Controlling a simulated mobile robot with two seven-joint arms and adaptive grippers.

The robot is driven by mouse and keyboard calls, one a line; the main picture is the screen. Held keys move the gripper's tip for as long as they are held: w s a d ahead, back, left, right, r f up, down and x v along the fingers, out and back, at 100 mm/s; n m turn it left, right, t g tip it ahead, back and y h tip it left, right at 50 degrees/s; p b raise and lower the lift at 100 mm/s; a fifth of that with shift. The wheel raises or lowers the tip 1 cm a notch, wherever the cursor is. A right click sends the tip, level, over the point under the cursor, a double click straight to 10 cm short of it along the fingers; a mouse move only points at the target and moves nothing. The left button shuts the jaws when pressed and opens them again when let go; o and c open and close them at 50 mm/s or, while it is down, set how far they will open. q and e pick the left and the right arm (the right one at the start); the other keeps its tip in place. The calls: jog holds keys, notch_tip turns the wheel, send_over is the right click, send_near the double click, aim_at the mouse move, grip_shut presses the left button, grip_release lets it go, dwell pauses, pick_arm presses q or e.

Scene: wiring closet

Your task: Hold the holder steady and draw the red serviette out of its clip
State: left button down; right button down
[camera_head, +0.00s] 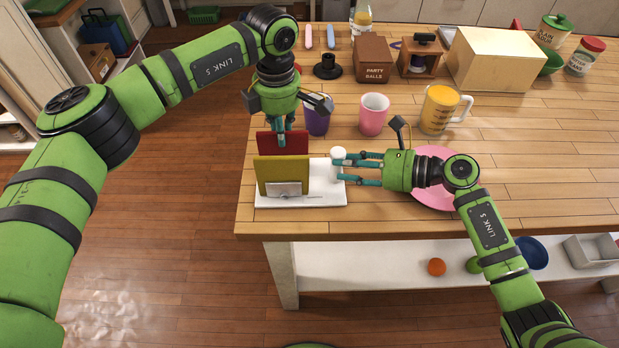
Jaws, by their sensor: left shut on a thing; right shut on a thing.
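The holder (328,196) is a white base near the table's front left edge, with a white round-topped post (338,155) at its right side. An olive-yellow serviette (283,174) stands upright in a clip at the front. The red serviette (297,144) stands behind it, its lower part hidden by the yellow one. My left gripper (280,138) comes down from above and is shut on the red serviette's upper edge. My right gripper (345,168) reaches in from the right and is shut on the holder's post. The red serviette's clip is hidden.
A purple cup (317,121) stands close behind the holder, right of my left gripper. A pink cup (373,114) and a yellow measuring jug (439,109) stand further right. A pink plate (432,200) lies under my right wrist. Boxes line the back. The right tabletop is clear.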

pick_arm(q)
jog(key=shift+r, duration=0.6)
pick_arm(e)
jog(key=shift+s+f, duration=0.1)
jog(key=shift+f, duration=0.2)
pick_arm(q)
jog(key=shift+r, duration=4.2)
pick_arm(e)
jog(key=c, duration=0.7)
grip_release()
jog(key=shift+c, duration=0.2)
pick_arm(q)
jog(key=shift+w+f, duration=0.1)
pick_arm(e)
jog(key=shift+r, duration=0.1)
jog(key=v, duration=1.2)
jog(key=shift+r, duration=0.1)
